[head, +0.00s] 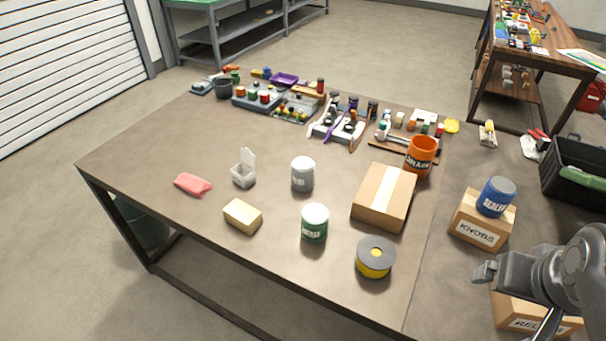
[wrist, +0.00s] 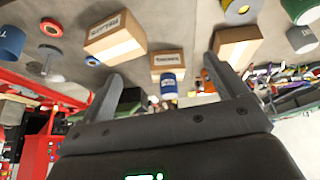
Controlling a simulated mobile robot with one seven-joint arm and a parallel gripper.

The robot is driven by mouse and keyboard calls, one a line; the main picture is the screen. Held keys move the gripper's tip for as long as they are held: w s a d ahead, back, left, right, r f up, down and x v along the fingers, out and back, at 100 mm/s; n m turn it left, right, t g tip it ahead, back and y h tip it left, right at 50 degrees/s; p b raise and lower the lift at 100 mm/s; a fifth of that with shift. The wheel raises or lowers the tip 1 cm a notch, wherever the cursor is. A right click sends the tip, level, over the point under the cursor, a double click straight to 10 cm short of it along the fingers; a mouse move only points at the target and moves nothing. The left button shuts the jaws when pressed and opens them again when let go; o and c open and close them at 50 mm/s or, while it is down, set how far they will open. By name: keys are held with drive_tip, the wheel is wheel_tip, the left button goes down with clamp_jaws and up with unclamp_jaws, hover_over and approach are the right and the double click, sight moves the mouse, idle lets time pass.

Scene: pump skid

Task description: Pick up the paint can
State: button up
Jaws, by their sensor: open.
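A grey can with a pale lid (head: 303,174) and a green can with a pale lid (head: 314,223) stand upright on the brown table. Their labels are too small to read, so I cannot tell which is the paint can. Two cans also show at the wrist view's right edge: a green one (wrist: 301,10) and a grey one (wrist: 302,39). A blue can marked SEALER (head: 496,196) stands on a cardboard box right of the table; it also shows in the wrist view (wrist: 169,86). My gripper (head: 485,271) is open and empty, right of the table and apart from every can.
A yellow spool (head: 375,258), a closed cardboard box (head: 384,196) and an orange bucket (head: 420,157) stand near the table's right edge. A tan block (head: 242,216) and a red cloth-like item (head: 193,185) lie left. Clutter fills the back; the front left is clear.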

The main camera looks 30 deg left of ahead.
drive_tip(key=w+a+f+n+h, duration=0.15)
drive_tip(key=w+n+h, duration=0.25)
drive_tip(key=w+n, duration=0.65)
drive_tip(key=w+a+f+n+t+h, duration=0.35)
drive_tip(key=w+a+n+t, duration=0.25)
drive_tip(key=w+a+n, duration=0.85)
drive_tip(key=a+f+n+t+y, duration=0.2)
drive_tip(key=a+f+n+y, duration=0.15)
drive_tip(key=a, duration=0.85)
drive_tip(key=a+f+n+t+y, duration=0.2)
drive_tip(key=a+f+n+y, duration=0.15)
drive_tip(key=a, duration=0.75)
drive_tip(key=a+f+n+t+y, duration=0.25)
drive_tip(key=a+n+y, duration=0.2)
drive_tip(key=a, duration=0.75)
drive_tip(key=h, duration=0.1)
approach(303, 162)
drive_tip(key=shift+w+a+f, duration=0.1)
drive_tip(key=shift+w+f, duration=0.05)
drive_tip(key=shift+w, duration=0.95)
drive_tip(key=shift+w+f, duration=0.15)
drive_tip(key=shift+w, duration=0.1)
drive_tip(key=shift+w+a, duration=0.15)
drive_tip(key=shift+w, duration=1)
drive_tip(key=shift+w+a, duration=0.2)
drive_tip(key=shift+w, duration=1)
drive_tip(key=shift+w+a, duration=0.15)
drive_tip(key=shift+w, duration=1)
